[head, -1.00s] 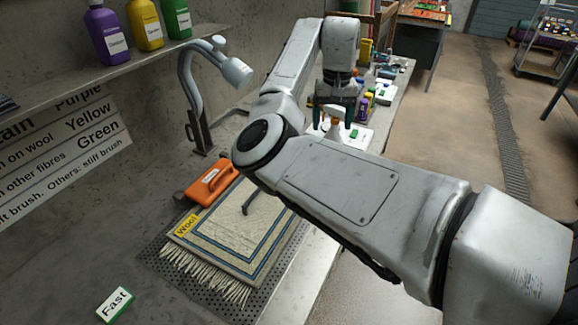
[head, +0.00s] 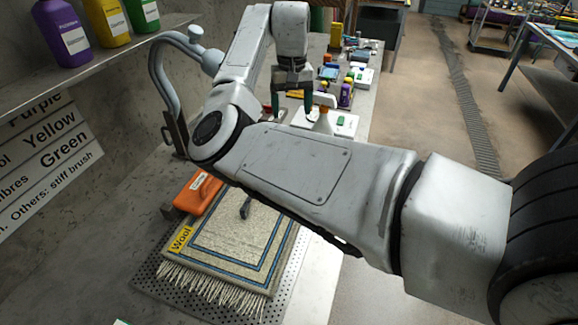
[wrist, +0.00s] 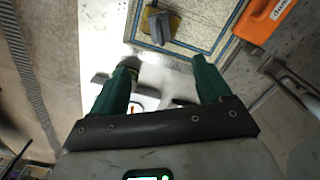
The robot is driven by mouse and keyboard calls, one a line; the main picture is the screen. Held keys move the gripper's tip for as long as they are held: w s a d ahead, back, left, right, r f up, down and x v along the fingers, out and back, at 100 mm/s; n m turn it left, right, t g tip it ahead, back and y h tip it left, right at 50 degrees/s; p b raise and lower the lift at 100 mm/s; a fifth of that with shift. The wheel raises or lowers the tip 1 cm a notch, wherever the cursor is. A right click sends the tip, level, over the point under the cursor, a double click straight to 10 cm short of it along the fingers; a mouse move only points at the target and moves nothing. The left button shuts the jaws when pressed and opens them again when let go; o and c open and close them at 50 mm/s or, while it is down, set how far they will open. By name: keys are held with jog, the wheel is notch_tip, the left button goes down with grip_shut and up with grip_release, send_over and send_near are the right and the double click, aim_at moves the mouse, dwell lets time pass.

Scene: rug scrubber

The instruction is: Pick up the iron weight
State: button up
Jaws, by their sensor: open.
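My gripper (head: 293,104) is open and empty, its two green fingers pointing down above the bench. In the wrist view the fingers (wrist: 165,68) are wide apart with nothing gripped. A small dark grey piece (head: 245,208) lies on the cream rug (head: 215,237), partly behind my arm; it also shows in the wrist view (wrist: 160,28), beyond the fingertips. It may be the iron weight, but I cannot tell for sure. An orange block with a handle (head: 197,193) sits at the rug's far left edge; it also shows in the wrist view (wrist: 264,20).
A white spray bottle (head: 322,120) stands just right of my gripper. Bottles and small boxes (head: 345,94) crowd the bench behind it. Open floor (head: 420,110) lies right of the bench.

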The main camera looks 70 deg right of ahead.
notch_tip(320, 180, down, 9)
jog(key=b, duration=0.8)
jog(key=shift+w+r, duration=0.15)
notch_tip(320, 180, down, 11)
jog(key=shift+a+r+p, duration=0.1)
jog(key=shift+r+p, duration=0.05)
jog(key=shift+p, duration=0.65)
grip_shut()
jog(key=shift+r, duration=0.1)
